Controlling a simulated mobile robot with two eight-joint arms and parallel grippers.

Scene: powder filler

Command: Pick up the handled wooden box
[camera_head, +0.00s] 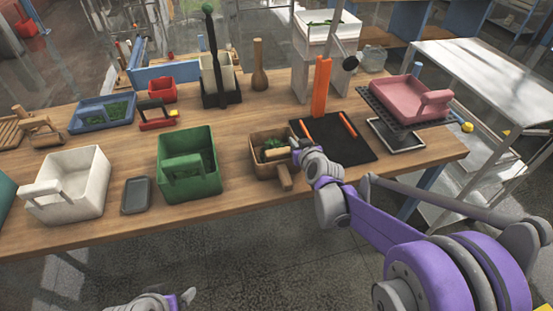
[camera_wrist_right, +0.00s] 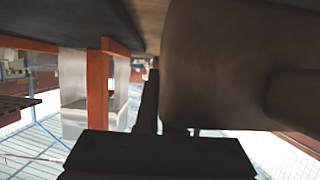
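The handled wooden box (camera_head: 264,171) stands near the front edge of the table, with green leafy material inside. Its wooden handle (camera_head: 285,178) sticks out at the front. My right gripper (camera_head: 282,153) is at the right side of the box, close to its rim and above the handle. In the right wrist view a large brown surface, probably the box (camera_wrist_right: 225,65), fills the right side beside a dark finger. Whether the fingers grip it cannot be told. My left gripper (camera_head: 183,297) shows only partly at the bottom edge, away from the table.
A green box (camera_head: 190,182) and a grey tray (camera_head: 136,194) stand left of the wooden box, with a white box (camera_head: 66,205) further left. A black mat (camera_head: 350,150) with an orange upright (camera_head: 321,88) lies right. A pink box (camera_head: 405,92) sits beyond.

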